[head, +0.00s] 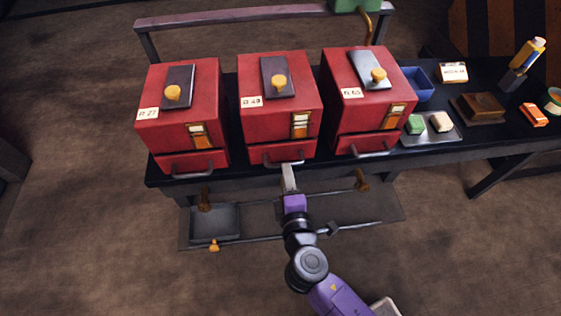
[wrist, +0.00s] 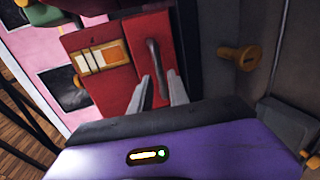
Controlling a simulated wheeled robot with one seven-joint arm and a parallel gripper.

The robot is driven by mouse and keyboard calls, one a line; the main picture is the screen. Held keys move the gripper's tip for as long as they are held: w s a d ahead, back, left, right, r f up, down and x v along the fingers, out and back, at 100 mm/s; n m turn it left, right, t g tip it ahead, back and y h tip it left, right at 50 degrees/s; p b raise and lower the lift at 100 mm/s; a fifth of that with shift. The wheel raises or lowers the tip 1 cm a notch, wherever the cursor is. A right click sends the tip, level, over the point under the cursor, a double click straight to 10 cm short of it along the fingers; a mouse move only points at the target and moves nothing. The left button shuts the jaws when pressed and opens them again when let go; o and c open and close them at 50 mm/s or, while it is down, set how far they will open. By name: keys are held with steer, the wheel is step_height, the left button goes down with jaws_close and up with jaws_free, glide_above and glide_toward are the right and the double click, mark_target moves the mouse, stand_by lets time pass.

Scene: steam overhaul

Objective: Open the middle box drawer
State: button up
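The middle red box (head: 278,110) stands on the dark bench between two similar red boxes. Its drawer (head: 268,156) is at the bottom of its front and looks shut, with a grey bar handle (head: 271,163). My gripper (head: 289,168) reaches up to the drawer front from below. In the wrist view, the red drawer (wrist: 125,55) and its handle (wrist: 152,55) are close ahead. My gripper's two fingers (wrist: 160,77) stand apart, one on each side of the handle's near end. I cannot tell whether either finger touches it.
The left box (head: 180,105) and right box (head: 368,100) flank the middle one. A tray with two blocks (head: 445,136) lies right of the boxes. Below the bench are a low shelf with a grey pan (head: 214,222) and brass knobs (head: 361,180).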

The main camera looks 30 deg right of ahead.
steer(key=shift+x, duration=2.3)
jaws_close()
steer(key=shift+s, duration=0.1)
